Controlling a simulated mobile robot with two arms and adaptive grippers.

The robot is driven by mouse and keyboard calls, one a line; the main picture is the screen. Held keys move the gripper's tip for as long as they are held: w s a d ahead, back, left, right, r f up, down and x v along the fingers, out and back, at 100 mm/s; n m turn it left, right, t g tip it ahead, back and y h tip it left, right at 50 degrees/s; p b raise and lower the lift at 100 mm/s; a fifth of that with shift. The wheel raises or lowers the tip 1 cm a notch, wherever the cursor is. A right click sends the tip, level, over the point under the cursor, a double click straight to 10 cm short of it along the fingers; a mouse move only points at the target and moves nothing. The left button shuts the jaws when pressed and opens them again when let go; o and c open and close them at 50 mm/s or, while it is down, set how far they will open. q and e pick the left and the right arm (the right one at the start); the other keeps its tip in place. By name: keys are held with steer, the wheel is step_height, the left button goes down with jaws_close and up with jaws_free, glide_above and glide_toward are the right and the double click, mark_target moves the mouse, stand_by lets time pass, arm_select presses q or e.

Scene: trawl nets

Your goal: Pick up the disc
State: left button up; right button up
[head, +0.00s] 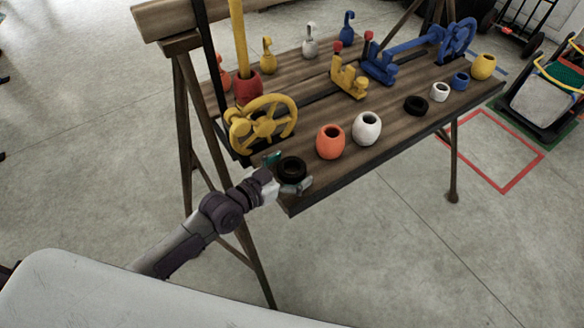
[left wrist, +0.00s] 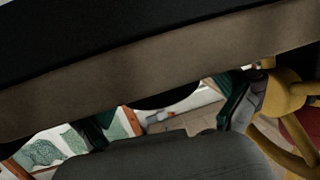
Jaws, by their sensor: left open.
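A black disc with a hole in its middle (head: 291,168) lies at the near left corner of the wooden table. My left gripper (head: 284,173) is at that corner, its fingers apart on either side of this disc. In the left wrist view the two green-padded fingers (left wrist: 165,116) are spread, and a dark rounded piece, seemingly the disc (left wrist: 165,99), shows between them below the table edge. Whether a finger touches it I cannot tell. A second, similar black disc (head: 416,105) lies further right on the table. My right gripper is not in view.
The wooden table (head: 345,180) also bears a yellow handwheel (head: 263,123), an orange float (head: 330,141), a white float (head: 367,128) and blue and yellow fittings. Its edge (left wrist: 150,85) crosses the left wrist view close by. Open floor lies in front.

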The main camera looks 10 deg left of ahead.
mark_target(297, 158)
arm_select(q)
steer(key=c, duration=1.2)
steer(key=shift+r, duration=0.1)
steer(key=shift+r, duration=0.5)
steer(key=r, duration=0.1)
steer(key=d+r, duration=0.1)
steer(key=r, duration=0.2)
steer(key=shift+s+d+p, duration=0.15)
steer(key=shift+s+p, duration=0.1)
steer(key=shift+p, duration=0.15)
steer(key=s+d+r, duration=0.1)
steer(key=d+r, duration=0.1)
steer(key=d, duration=0.1)
steer(key=s+d+r, duration=0.1)
steer(key=d+r, duration=0.1)
steer(key=d, duration=0.1)
steer(key=s+d+r, duration=0.1)
steer(key=d+r, duration=0.1)
steer(key=d, duration=0.2)
steer(key=shift+p, duration=0.35)
